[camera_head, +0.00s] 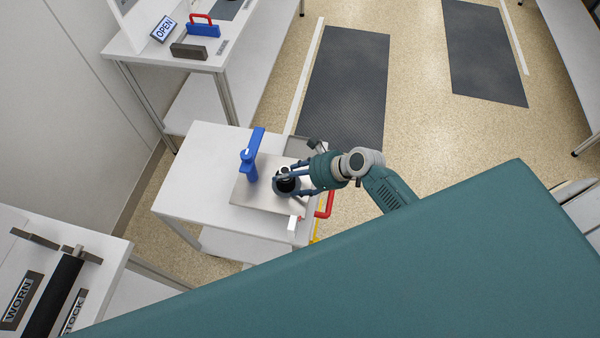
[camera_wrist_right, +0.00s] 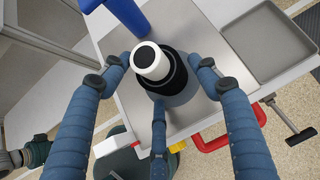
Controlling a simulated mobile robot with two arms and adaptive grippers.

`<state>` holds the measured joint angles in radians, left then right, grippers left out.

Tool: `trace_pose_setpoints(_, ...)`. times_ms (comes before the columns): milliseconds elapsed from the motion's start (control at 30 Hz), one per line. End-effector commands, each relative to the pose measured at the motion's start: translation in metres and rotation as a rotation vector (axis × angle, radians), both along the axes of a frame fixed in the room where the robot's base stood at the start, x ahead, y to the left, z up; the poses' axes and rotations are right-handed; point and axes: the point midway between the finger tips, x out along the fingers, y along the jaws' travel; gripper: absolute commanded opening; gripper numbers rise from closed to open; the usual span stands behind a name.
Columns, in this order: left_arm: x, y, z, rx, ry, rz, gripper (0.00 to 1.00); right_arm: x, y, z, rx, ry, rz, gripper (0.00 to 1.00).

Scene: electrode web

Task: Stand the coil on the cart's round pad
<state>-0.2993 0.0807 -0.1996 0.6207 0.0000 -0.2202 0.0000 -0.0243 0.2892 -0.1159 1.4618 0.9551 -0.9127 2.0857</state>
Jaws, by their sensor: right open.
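The coil (camera_head: 285,184) is a black roll with a white core, standing upright on the cart's metal top (camera_head: 250,194). In the right wrist view the coil (camera_wrist_right: 152,62) shows its white core end toward the camera. A grey round patch, seemingly the round pad (camera_wrist_right: 184,98), shows under its foot; the coil hides most of it. My right gripper (camera_head: 292,178) is open, its blue fingers spread around the coil with gaps visible at both sides. Whether the third finger touches the coil, I cannot tell. My left gripper is not in view.
A blue post-like tool (camera_head: 251,158) stands beside the coil. A grey tray (camera_wrist_right: 268,42) and a red handle (camera_head: 326,205) are at the cart's edge. A white table (camera_head: 150,50) stands behind; a bench with a dark roller (camera_head: 52,298) is at lower left.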

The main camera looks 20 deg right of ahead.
Motion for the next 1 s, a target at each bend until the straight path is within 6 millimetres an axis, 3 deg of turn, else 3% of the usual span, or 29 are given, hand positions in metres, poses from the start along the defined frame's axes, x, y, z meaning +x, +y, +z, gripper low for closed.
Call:
trace_pose_setpoints(600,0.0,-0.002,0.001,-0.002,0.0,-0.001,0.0,-0.05,-0.058,0.077,-0.001,0.0,-0.001,0.61)
trace_pose_setpoints(1000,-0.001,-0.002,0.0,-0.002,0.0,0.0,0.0,-0.055,-0.063,0.078,-0.01,-0.001,0.004,0.61)
